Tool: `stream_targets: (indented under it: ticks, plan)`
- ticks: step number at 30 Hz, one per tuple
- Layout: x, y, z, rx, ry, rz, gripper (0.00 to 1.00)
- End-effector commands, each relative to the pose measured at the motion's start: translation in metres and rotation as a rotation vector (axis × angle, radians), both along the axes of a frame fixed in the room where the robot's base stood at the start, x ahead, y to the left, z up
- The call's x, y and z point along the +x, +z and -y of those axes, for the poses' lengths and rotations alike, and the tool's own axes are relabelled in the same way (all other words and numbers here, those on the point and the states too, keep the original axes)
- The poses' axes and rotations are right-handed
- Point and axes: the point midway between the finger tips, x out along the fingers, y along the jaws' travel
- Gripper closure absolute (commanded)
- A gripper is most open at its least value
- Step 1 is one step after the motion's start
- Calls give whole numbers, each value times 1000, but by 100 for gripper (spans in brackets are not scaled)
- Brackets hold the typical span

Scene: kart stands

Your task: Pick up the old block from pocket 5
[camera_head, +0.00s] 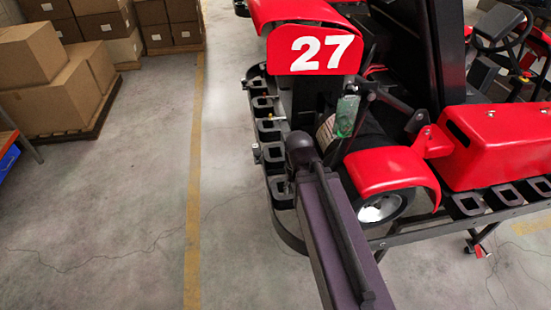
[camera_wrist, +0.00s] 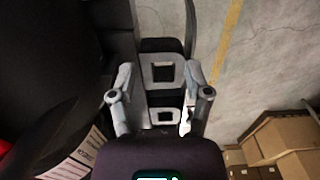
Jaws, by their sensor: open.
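My gripper (camera_wrist: 160,70) is open and empty in the wrist view, its two grey fingers on either side of a grey square-rimmed pocket (camera_wrist: 146,72) with a dark square opening. I cannot tell whether the fingers touch it. A second such pocket (camera_wrist: 165,123) lies nearer the wrist, between the finger bases. In the head view a row of black pockets (camera_head: 268,131) runs along the left side of the kart stand. My dark arm reaches over the row's near part, and my fingers are not clear there. No pocket number is legible, and I cannot make out the old block for certain.
The red kart (camera_head: 392,168) with number 27 stands close on the right of the row. More pockets (camera_head: 502,195) line the stand's near side. Cardboard boxes (camera_head: 62,80) stand at the far left. The floor (camera_head: 110,200) left of the stand is clear.

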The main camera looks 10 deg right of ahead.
Motion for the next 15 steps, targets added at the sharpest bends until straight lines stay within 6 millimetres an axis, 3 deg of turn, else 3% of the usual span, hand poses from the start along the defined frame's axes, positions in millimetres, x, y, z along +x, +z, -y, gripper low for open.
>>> stream_targets:
  ticks: [8,15]
  plan:
    - [21,-3,-2,0,84,0,21]
    - [75,-8,-3,0,351,0,21]
